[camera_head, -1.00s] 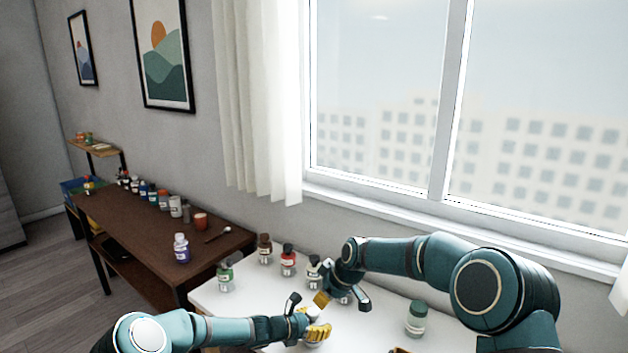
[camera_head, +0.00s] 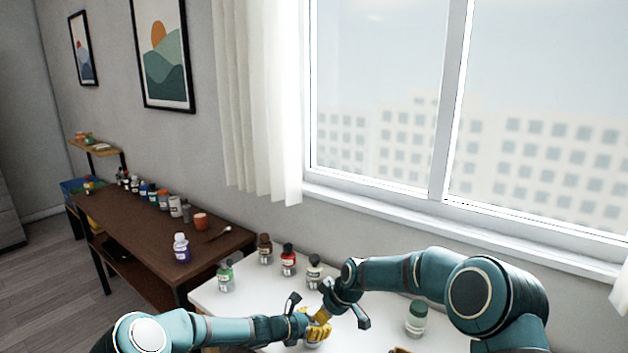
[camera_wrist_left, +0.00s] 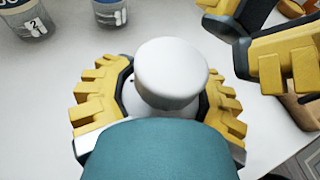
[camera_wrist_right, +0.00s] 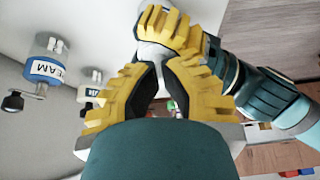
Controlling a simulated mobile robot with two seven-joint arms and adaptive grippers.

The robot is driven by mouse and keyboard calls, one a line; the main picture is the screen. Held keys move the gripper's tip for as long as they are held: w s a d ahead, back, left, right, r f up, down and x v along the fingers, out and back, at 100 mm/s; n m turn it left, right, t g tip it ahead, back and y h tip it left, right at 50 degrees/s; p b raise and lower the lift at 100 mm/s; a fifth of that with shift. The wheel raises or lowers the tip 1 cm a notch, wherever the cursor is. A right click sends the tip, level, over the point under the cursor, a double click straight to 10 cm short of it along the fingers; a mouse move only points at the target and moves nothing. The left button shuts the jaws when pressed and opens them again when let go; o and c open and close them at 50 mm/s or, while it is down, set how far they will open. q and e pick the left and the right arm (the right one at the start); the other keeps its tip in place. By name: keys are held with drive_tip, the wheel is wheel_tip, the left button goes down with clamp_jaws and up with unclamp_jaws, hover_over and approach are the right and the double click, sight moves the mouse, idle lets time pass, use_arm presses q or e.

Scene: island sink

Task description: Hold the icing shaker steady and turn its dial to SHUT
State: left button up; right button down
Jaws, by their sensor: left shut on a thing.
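The icing shaker (camera_wrist_left: 168,75) shows in the left wrist view as a round, plain white top between yellow fingers. My left gripper (camera_head: 316,332) is shut on it over the white table; in the head view the fingers mostly hide it. My right gripper (camera_head: 322,313) is just above and beside the left one. In the left wrist view its yellow fingers (camera_wrist_left: 248,38) stand apart at the upper right, not around the white top. In the right wrist view a pale part of the shaker (camera_wrist_right: 150,50) shows beyond the right fingertips. I cannot see the dial's markings.
A green-labelled bottle (camera_head: 225,277), a brown bottle (camera_head: 265,248), a red bottle (camera_head: 288,260) and a dark-capped bottle (camera_head: 314,270) stand along the table's back left. A brown side table (camera_head: 150,222) holds several more bottles.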

drive_tip(key=shift+f, duration=0.45)
drive_tip(key=shift+w+a, duration=0.4)
drive_tip(key=shift+a, duration=0.15)
idle(0.9)
drive_tip(key=shift+w, duration=0.1)
idle(0.4)
drive_tip(key=shift+d+r, duration=0.1)
drive_tip(key=r, duration=0.6)
drive_tip(key=shift+s+d, duration=0.25)
drive_tip(key=shift+d, duration=0.15)
